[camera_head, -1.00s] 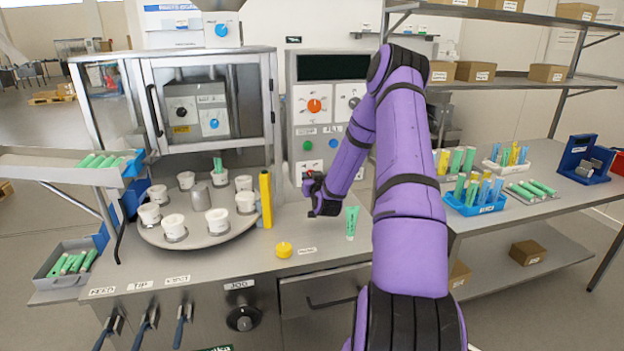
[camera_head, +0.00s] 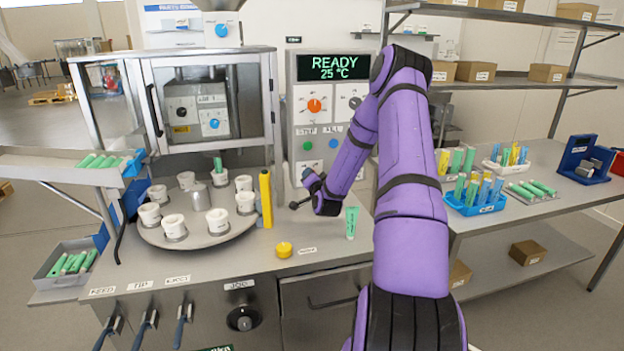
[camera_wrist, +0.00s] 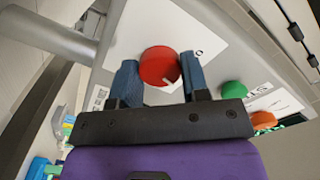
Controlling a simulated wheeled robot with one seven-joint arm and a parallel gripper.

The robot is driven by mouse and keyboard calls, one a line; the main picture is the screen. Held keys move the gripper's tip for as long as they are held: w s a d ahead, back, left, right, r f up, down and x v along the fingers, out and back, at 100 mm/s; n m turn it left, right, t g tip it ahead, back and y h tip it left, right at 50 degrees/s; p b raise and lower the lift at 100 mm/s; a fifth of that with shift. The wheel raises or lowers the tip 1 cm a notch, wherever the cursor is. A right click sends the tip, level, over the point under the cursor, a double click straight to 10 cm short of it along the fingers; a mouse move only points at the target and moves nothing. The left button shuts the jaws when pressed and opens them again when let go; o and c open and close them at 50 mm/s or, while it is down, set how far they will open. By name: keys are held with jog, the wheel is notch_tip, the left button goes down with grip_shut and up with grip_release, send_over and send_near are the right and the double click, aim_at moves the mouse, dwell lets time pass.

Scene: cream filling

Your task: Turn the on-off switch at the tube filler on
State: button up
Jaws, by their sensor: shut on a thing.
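The tube filler's control panel (camera_head: 307,140) stands behind the worktop. Its display (camera_head: 333,67) is lit and reads READY 25 °C. The on-off switch is a red round knob (camera_wrist: 160,66) on a white plate in the wrist view, with a pale mark near its lower right edge. My gripper (camera_wrist: 159,68) is shut on this knob, one blue finger on each side. In the head view my gripper (camera_head: 308,182) is at the panel's lower part, where the red knob does not show clearly.
An orange dial (camera_head: 314,106) and green (camera_head: 308,145) and blue (camera_head: 333,144) buttons are above my gripper. A green tube (camera_head: 351,223) stands upright on the worktop. A yellow cap (camera_head: 284,250) and the cup turntable (camera_head: 197,236) are to the left.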

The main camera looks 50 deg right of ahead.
jog(key=shift+m, duration=1.2)
jog(key=o, duration=0.9)
jog(key=shift+o, duration=0.2)
jog(key=shift+s, duration=0.1)
jog(key=v, duration=1)
jog(key=shift+s+a, duration=0.2)
jog(key=shift+s, duration=0.1)
